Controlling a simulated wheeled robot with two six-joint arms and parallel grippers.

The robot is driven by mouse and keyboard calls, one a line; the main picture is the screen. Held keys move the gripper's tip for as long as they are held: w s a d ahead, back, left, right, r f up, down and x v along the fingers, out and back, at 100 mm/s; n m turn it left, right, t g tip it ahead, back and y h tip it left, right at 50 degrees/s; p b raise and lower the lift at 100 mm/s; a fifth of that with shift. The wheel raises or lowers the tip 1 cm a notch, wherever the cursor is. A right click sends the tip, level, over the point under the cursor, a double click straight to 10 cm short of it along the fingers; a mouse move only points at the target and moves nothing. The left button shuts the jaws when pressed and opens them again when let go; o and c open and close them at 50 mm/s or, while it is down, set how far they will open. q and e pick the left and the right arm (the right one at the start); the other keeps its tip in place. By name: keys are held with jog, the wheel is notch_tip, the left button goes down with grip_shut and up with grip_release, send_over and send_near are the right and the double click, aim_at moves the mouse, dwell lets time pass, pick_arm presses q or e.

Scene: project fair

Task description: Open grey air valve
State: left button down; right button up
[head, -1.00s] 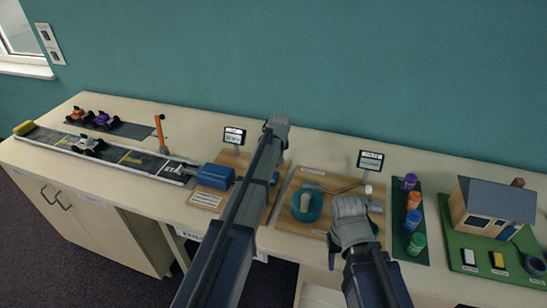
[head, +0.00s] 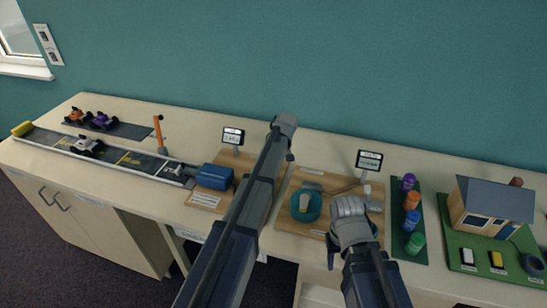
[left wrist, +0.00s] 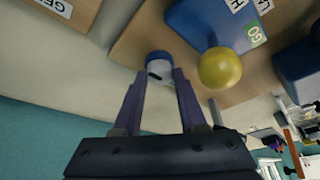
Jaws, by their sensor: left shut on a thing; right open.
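In the left wrist view, my left gripper (left wrist: 159,78) is shut on the grey air valve's knob (left wrist: 159,62), a small pale grey rounded piece with a dark mark. The knob stands at the edge of a wooden board, beside a blue block and a yellow ball. In the head view my left arm hides its own gripper and the valve. My right gripper (head: 350,234) is open and empty above the front of the right wooden board; its fingertips are hard to make out.
A yellow ball (left wrist: 220,68) sits close to the left fingers, by a blue labelled block (left wrist: 205,20).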

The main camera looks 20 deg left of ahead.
pick_arm(q)
jog(key=shift+c, duration=2.3)
grip_release()
jog(key=p+v, duration=0.7)
jog(key=v, duration=0.1)
